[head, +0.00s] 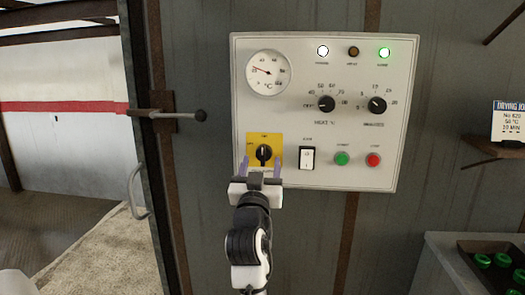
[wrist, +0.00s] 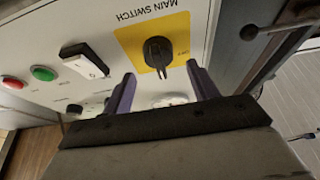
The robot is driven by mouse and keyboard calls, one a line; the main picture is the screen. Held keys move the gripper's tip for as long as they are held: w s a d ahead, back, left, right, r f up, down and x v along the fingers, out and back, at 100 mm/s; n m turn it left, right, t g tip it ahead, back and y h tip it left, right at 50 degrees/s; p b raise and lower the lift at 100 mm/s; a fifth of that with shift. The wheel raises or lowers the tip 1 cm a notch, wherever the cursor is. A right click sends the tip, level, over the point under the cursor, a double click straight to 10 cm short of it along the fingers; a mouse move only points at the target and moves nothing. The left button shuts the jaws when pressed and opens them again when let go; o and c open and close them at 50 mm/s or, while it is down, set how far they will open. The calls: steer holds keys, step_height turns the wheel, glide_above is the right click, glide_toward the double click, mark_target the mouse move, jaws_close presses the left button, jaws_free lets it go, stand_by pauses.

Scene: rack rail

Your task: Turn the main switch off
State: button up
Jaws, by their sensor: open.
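The main switch is a black rotary knob (head: 263,153) on a yellow plate (head: 277,139), at the lower left of the white control panel (head: 318,75). Its grip stands about upright, in line with the small label above it. A label that seems to read OFF is at its left. My gripper (head: 261,162) is open in front of the switch, one purple finger on each side of the knob. In the wrist view the knob (wrist: 157,55) shows between and beyond the fingertips (wrist: 160,72), with gaps on both sides. I see no contact.
A black-and-white rocker switch (head: 307,158), a green button (head: 342,159) and a red button (head: 373,160) are right of the main switch. A dial gauge (head: 268,72) and two knobs are above. A door latch (head: 180,115) sticks out at the left. A tray (head: 490,262) stands lower right.

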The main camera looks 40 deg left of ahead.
mark_target(262, 157)
steer(key=shift+p+x, duration=0.35)
steer(key=shift+x, duration=1.25)
steer(key=c, duration=1)
